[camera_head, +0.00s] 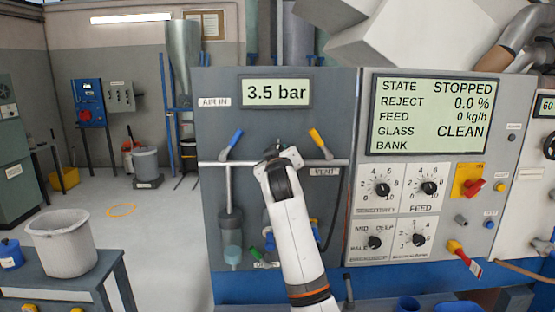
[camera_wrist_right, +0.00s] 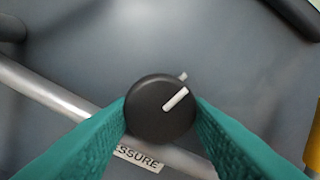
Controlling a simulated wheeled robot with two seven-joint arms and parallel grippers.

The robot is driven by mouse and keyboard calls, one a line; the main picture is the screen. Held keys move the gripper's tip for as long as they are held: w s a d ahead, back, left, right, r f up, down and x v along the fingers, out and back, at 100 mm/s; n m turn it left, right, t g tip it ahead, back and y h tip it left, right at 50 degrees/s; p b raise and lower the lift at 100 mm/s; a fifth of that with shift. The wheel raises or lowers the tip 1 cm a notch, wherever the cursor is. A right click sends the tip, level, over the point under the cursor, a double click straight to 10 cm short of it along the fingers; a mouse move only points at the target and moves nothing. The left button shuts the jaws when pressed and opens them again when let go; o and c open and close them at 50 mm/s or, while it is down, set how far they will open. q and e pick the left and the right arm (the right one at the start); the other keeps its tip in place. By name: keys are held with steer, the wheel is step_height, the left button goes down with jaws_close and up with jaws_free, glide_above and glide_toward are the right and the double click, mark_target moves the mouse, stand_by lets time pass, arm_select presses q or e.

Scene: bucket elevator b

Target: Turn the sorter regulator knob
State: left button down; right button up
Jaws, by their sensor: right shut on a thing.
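A round black knob (camera_wrist_right: 148,122) with a white pointer line sits on the grey panel in the right wrist view. The line points to the upper right. A label ending in "SSURE" lies just below the knob, partly covered. My right gripper (camera_wrist_right: 161,112) has its two green fingers on either side of the knob, shut on it. In the head view my right arm reaches up to the pipe on the left panel and hides the knob. A display (camera_head: 276,93) above reads 3.5 bar. My left gripper is not in view.
A horizontal pipe (camera_head: 330,162) crosses the panel, with a blue lever (camera_head: 236,138) and a yellow lever (camera_head: 316,138) above it. To the right are a status screen (camera_head: 428,115) reading STOPPED and several dials. A grey bucket (camera_head: 62,243) stands on a table at the left.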

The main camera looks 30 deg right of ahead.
steer(key=shift+a+f+m, duration=0.1)
steer(key=shift+f+m, duration=0.05)
steer(key=shift+m, duration=0.65)
steer(key=o, duration=0.9)
steer(key=shift+b, duration=0.3)
steer(key=b+v, duration=0.3)
steer(key=v, duration=0.9)
steer(key=shift+b, duration=0.3)
